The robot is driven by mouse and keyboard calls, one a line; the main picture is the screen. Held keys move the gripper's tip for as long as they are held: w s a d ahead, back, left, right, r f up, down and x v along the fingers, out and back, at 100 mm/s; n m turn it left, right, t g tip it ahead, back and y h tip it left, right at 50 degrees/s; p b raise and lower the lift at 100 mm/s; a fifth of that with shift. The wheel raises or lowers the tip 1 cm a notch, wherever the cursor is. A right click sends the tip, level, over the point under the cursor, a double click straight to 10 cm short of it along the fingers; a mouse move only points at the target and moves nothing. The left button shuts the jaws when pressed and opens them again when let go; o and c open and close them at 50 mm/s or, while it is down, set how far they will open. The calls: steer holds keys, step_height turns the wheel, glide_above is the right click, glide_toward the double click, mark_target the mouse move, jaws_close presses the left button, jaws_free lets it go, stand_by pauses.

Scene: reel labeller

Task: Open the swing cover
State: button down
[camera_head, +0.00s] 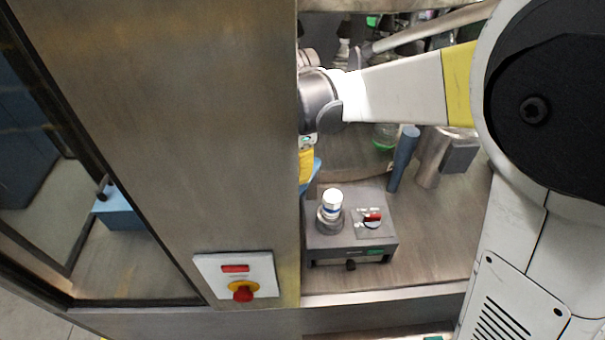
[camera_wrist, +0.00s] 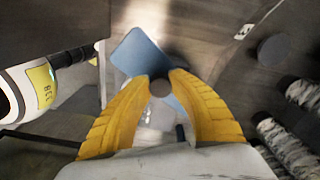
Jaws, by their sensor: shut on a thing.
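My gripper (camera_wrist: 160,78) shows in the wrist view with both yellow fingers closed on a small dark round knob (camera_wrist: 160,89). A flat blue plate (camera_wrist: 140,54) lies tilted right behind the knob. It may be the swing cover, and I cannot tell for sure that the knob is fixed to it. In the head view, the steel post hides most of my gripper. Only a bit of yellow finger and a blue edge (camera_head: 313,179) show beside the post, below my wrist.
A wide steel post (camera_head: 205,120) stands left of my arm, with a red stop button (camera_head: 243,291) on it. A grey control box (camera_head: 350,248) with a white-topped knob sits on the deck below my arm. Blue and metal cylinders (camera_head: 403,160) stand to the right.

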steer(key=shift+w+a+m, duration=0.1)
steer(key=shift+a+m, duration=0.1)
steer(key=shift+m, duration=0.2)
steer(key=c, duration=1.2)
jaws_free()
steer(key=shift+o, duration=0.2)
step_height(320, 180, up, 12)
